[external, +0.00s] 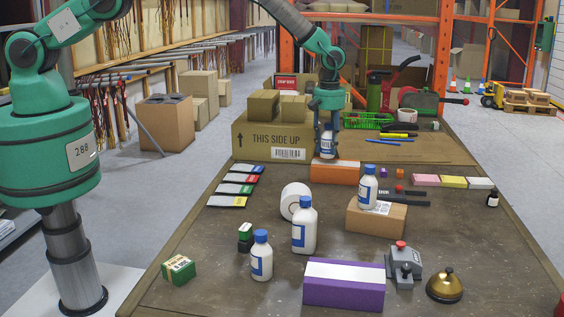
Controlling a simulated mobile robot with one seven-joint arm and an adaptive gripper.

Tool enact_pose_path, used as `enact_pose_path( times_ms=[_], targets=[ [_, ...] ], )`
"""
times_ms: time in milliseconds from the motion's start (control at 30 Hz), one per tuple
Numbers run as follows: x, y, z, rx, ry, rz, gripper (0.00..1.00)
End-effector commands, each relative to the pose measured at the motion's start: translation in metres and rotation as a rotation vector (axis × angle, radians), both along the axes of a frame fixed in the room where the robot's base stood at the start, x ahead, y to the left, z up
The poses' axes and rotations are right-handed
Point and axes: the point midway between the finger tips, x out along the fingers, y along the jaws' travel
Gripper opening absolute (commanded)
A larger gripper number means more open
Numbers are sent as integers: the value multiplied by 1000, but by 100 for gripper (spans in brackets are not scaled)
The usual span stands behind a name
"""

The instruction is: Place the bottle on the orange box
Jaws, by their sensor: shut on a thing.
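My gripper (328,125) points straight down at the middle back of the table. It is shut on a white bottle with a blue label (327,146), and its fingers cover the bottle's upper part. The bottle is upright. The orange box (335,173) lies directly below it in the picture, and the bottle's base shows at the box's back top edge. I cannot tell whether the bottle touches the box or hangs just above it.
Another bottle (368,186) stands on a small cardboard box (376,218). Two more bottles, a large one (304,228) and a smaller one (261,258), stand nearer the front. A purple box (344,293) lies at the front.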

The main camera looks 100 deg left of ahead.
Motion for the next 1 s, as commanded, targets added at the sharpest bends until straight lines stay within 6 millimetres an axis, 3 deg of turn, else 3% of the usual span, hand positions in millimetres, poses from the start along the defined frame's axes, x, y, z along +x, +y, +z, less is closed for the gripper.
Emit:
enact_pose_path(
  times_ms=[200, 667, 700, 767, 1000],
  targets=[
    [0, 0, -16, 0, 0, 0, 8],
    [0, 0, -21, 0, 0, 0, 8],
    [0, 0, -20, 0, 0, 0, 42],
    [0, 0, -20, 0, 0, 0, 54],
    [0, 0, -20, 0, 0, 0, 55]
  ],
)
